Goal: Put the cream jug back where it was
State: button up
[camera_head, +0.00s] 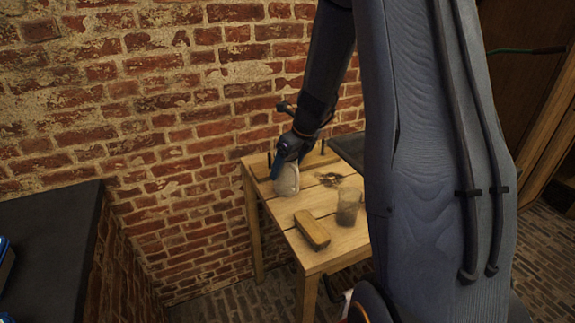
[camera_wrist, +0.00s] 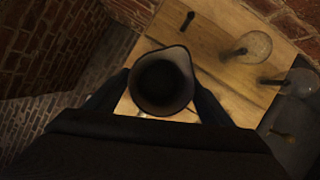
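The pale cream jug (camera_head: 286,181) is below my gripper (camera_head: 289,152) at the back left of the small wooden table (camera_head: 268,192). The jug looks upright. I cannot tell whether its base touches the tabletop. My forearm hides the table's right part in the head view.
A wooden block (camera_head: 312,230) lies near the table's front edge. The brick wall (camera_head: 170,110) is close behind. A dark worktop (camera_head: 45,235) is at left.

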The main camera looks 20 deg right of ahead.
jog(key=shift+r, duration=0.15)
jog(key=b+v, duration=0.1)
jog(key=v, duration=1)
jog(key=s+a+f+n+g, duration=0.1)
jog(key=s+a+n, duration=0.4)
jog(key=n, duration=0.5)
jog(key=s+a+f+n+g+h, duration=0.1)
jog(key=s+a+f+n, duration=0.3)
jog(key=s+n, duration=0.4)
jog(key=s+a+f+n+g, duration=0.1)
jog(key=s+a+n, duration=0.4)
jog(key=n, duration=0.8)
jog(key=shift+s+a+f+n+h, duration=0.35)
jog(key=shift+s+f, duration=0.4)
jog(key=shift+s, duration=0.4)
jog(key=shift+c, duration=0.3)
